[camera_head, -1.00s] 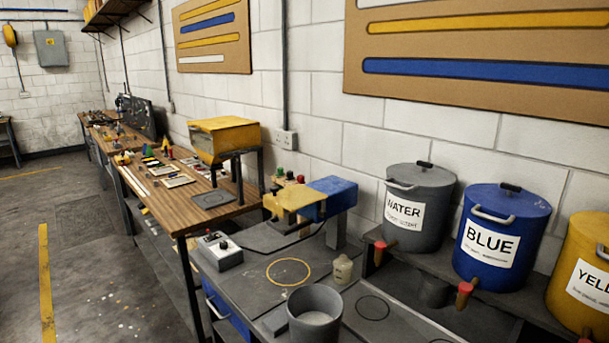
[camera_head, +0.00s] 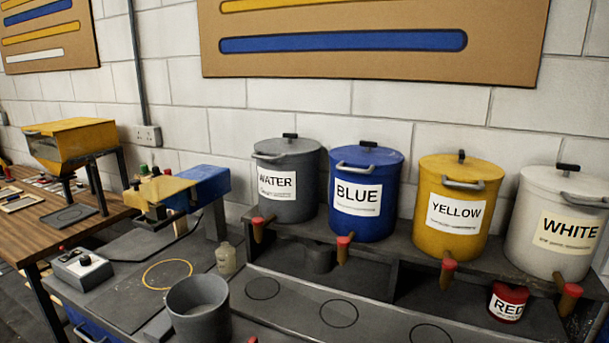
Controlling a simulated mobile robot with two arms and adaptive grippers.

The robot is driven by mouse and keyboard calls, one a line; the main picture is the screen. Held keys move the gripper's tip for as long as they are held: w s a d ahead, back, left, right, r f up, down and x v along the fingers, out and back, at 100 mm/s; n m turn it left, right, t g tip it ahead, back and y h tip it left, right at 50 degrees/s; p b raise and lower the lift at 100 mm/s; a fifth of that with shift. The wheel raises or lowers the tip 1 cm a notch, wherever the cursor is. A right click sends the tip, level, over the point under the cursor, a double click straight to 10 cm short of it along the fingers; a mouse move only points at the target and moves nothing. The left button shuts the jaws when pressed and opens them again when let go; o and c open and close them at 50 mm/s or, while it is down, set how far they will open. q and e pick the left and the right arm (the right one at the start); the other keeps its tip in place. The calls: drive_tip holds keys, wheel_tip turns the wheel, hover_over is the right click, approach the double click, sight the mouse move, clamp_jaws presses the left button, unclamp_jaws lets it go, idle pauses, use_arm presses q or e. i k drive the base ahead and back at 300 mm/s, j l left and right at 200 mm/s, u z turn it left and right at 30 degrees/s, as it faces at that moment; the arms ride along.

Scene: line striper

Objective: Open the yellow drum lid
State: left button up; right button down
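The yellow drum (camera_head: 449,222) stands on the raised dark shelf, between the blue drum and the white drum. Its front has a white YELLOW label. Its yellow lid (camera_head: 458,168) is on top, with a dark knob (camera_head: 461,156) at the centre. A grey bar handle (camera_head: 463,184) shows at the front near the rim. A tap with a red end (camera_head: 448,266) sticks out low at the front. Neither of my grippers is in view.
A grey WATER drum (camera_head: 288,213), a blue drum (camera_head: 362,225) and a white drum (camera_head: 545,250) share the shelf. A small red pot (camera_head: 507,303) sits below. A grey bucket (camera_head: 198,316) and a cream bottle (camera_head: 226,258) stand on the bench. Marked circles on the bench front are bare.

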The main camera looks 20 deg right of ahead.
sight(447, 166)
drive_tip(key=l+z, duration=0.1)
drive_tip(key=z, duration=1.5)
